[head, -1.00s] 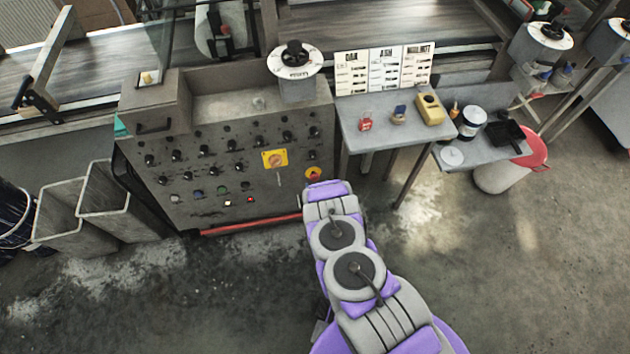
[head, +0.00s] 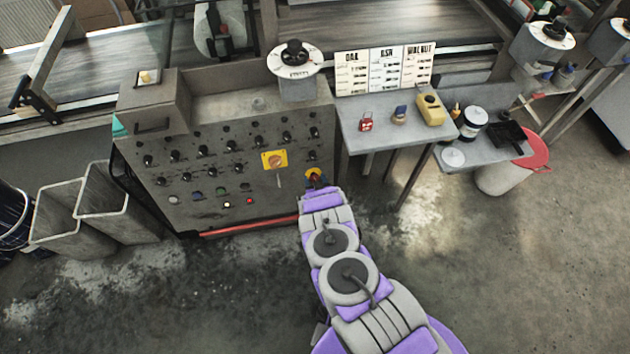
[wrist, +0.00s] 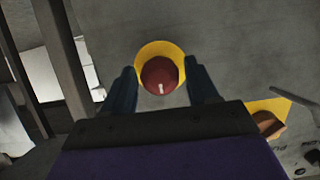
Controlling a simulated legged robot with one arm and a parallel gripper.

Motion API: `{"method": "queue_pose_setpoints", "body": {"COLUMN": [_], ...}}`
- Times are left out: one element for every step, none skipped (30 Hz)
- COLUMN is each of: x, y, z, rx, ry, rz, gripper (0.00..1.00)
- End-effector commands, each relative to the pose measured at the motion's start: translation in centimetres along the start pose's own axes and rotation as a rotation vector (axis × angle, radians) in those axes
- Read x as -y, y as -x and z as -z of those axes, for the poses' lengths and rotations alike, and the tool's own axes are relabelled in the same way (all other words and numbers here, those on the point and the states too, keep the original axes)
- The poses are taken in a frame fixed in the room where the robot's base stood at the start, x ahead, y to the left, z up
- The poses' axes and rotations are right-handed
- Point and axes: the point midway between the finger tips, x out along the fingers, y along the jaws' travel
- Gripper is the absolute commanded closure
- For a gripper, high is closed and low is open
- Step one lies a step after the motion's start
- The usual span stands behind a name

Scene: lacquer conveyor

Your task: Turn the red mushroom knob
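The red mushroom knob (wrist: 161,75) sits on a yellow round collar (wrist: 160,48) on the grey panel and shows a small pale mark on its face. In the wrist view, my gripper (wrist: 162,80) is open, with one dark finger to the left of the knob and one to the right. Gaps show between the fingers and the collar; I cannot tell how far the fingertips are from the panel.
The control panel (head: 185,212) carries many small black knobs, lit buttons and a yellow-plated switch (head: 274,160). A side table (head: 380,136) with small items stands to the right. Two grey bins (head: 125,215) stand at left. A red bar (head: 250,225) runs along the panel's foot.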

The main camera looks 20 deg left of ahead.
Motion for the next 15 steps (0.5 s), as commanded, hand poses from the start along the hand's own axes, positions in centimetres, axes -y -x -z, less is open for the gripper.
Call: {"method": "queue_pose_setpoints", "body": {"x": [-0.01,-0.01,-0.01,-0.01,-0.01,0.00,0.00,0.00,0.00,0.00,0.00,0.01,0.01,0.01,0.00], "y": [0.00,0.00,0.00,0.01,0.00,0.00,0.00,0.00,0.00,0.00,0.01,0.01,0.01,0.01,0.01], "z": [-0.01,0.01,0.01,0.00,0.00,0.00,0.00,0.00,0.00,0.00,-0.01,-0.01,-0.01,-0.01,-0.01], "rx": [0.000,0.000,0.000,0.000,0.000,0.000,0.000,0.000,0.000,0.000,0.000,0.000,0.000,0.000,0.000], "ry": [0.000,0.000,0.000,0.000,0.000,0.000,0.000,0.000,0.000,0.000,0.000,0.000,0.000,0.000,0.000], "rz": [0.000,0.000,0.000,0.000,0.000,0.000,0.000,0.000,0.000,0.000,0.000,0.000,0.000,0.000,0.000], "gripper": [0.46,0.49,0.53,0.56,0.59,0.62,0.65,0.68,0.72,0.75,0.78,0.82,0.84,0.86,0.87]}}
